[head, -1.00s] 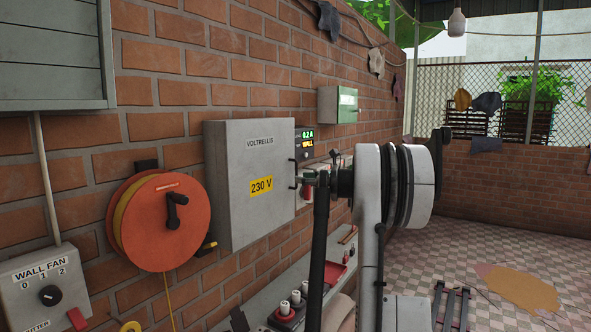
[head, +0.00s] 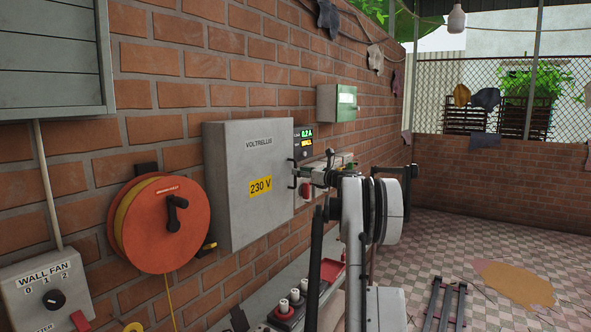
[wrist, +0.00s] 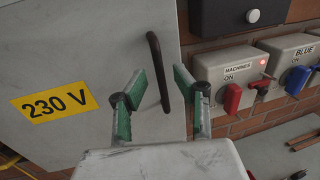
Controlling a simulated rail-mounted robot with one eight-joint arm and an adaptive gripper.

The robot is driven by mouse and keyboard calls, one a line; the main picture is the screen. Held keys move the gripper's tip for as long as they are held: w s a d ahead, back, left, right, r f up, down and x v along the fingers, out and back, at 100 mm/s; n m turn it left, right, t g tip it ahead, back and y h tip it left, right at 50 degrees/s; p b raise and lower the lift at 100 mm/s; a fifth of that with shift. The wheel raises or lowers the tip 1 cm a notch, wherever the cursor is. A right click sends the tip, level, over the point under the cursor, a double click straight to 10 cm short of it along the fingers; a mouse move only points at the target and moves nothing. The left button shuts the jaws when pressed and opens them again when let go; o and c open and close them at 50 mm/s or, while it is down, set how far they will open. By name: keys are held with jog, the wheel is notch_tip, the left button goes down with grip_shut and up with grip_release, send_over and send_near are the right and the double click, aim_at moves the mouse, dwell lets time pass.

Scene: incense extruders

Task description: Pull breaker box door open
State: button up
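The breaker box (head: 240,215) is a grey wall cabinet with a "230 V" label, and its door looks shut. The black bar handle (wrist: 152,52) stands upright near the door's right edge, and it also shows in the head view (head: 292,174). My gripper (wrist: 160,78) has green-padded fingers spread apart, one on each side of the handle's line. The handle's lower part shows between the fingertips, with a gap on both sides. In the head view my gripper (head: 300,173) is just right of the handle. Contact with the handle cannot be told.
Machine switches (wrist: 233,80) and a blue switch box (wrist: 292,62) are mounted close right of the door. An orange cable reel (head: 160,235) hangs left of the box. A bench (head: 265,288) with fittings runs below along the wall.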

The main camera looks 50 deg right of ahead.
aim_at(295, 187)
jog(key=shift+w+d, duration=0.2)
jog(key=shift+w, duration=1.3)
grip_shut()
